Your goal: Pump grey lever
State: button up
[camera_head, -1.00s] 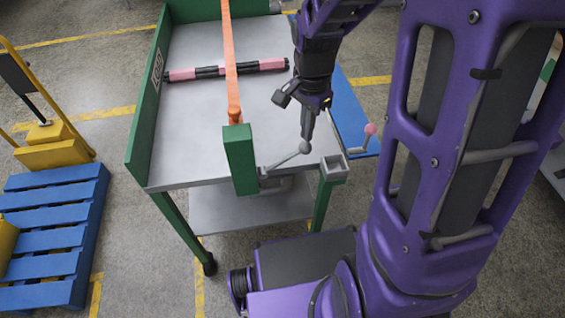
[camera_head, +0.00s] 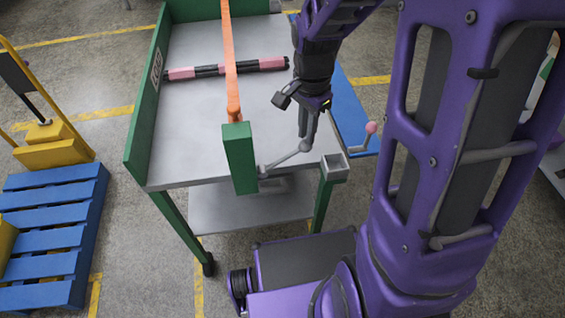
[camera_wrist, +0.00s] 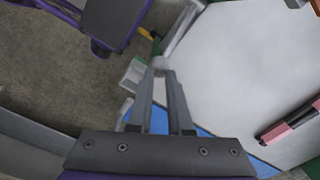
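The grey lever (camera_head: 285,158) slants up to the right from the green post's foot to a round grey knob (camera_head: 305,146) near the cart's front right corner. My gripper (camera_head: 307,138) points down at the knob. Its two fingers show a gap between them. In the wrist view, the knob (camera_wrist: 161,63) lies at the fingertips (camera_wrist: 162,74), in line with the gap, and the lever arm (camera_wrist: 182,28) runs up from it. I cannot tell whether the fingers touch the knob.
The lever is on a grey cart (camera_head: 190,130) with a green side panel, a green post (camera_head: 239,158) and an orange bar (camera_head: 231,60). A pink and black rod (camera_head: 225,69) lies across the cart. A pink-knobbed lever (camera_head: 371,128) stands to the right. Blue pallet (camera_head: 50,240) at left.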

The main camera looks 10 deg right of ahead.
jog(key=shift+f+b, duration=0.3)
jog(key=shift+f, duration=0.15)
jog(key=shift+d+f+b, duration=0.4)
jog(key=shift+f+b, duration=0.05)
jog(key=shift+f, duration=0.25)
jog(key=shift+d+f+b, duration=0.35)
jog(key=shift+f+b, duration=0.1)
jog(key=shift+f, duration=0.35)
jog(key=shift+d+f+b, duration=0.25)
jog(key=shift+f+b, duration=0.3)
jog(key=shift+f, duration=0.15)
jog(key=shift+d+f+b, duration=0.2)
jog(key=shift+f+b, duration=0.3)
jog(key=shift+f, duration=0.15)
